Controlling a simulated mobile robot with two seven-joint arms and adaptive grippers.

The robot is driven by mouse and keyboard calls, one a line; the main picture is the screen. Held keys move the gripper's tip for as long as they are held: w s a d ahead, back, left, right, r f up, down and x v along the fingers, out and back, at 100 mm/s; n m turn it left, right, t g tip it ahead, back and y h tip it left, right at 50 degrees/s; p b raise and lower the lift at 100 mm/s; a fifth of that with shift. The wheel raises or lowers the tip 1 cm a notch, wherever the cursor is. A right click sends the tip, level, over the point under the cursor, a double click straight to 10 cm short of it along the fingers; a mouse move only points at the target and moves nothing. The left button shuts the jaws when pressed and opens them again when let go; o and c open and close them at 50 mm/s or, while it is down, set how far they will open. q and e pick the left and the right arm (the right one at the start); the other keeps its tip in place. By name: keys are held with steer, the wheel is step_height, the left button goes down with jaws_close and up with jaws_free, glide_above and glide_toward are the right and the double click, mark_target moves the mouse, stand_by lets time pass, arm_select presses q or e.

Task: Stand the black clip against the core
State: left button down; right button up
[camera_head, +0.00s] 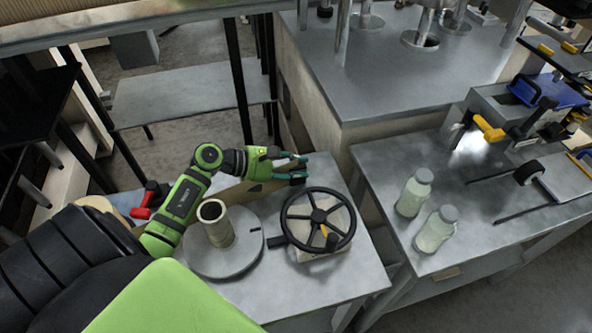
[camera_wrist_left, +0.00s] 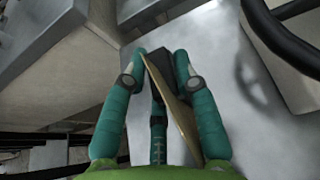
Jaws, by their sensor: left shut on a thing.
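The core (camera_head: 216,224) is an upright tan tube on a round grey disc (camera_head: 226,261). My left gripper (camera_head: 291,168) is beyond the core, near the table's back edge, with teal fingers shut on a dark block that looks like the black clip (camera_head: 297,180). In the left wrist view, the black clip (camera_wrist_left: 162,70) sits between the fingertips of my left gripper (camera_wrist_left: 160,72). A tan strip (camera_wrist_left: 172,105) runs beside it between the fingers; I cannot tell whether they are joined. The clip is apart from the core. My right gripper is out of view.
A black handwheel (camera_head: 318,219) stands right of the disc. A tan board (camera_head: 232,190) shows behind the core. A red tool (camera_head: 146,200) is at the left. Two jars (camera_head: 414,192) (camera_head: 436,229) stand on the right bench. The table's front right is clear.

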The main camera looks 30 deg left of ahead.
arm_select(q)
steer(key=shift+r, duration=0.15)
steer(key=shift+f, duration=0.25)
steer(key=c, duration=1)
jaws_free()
steer(key=shift+o, duration=0.2)
steer(key=shift+r, duration=0.1)
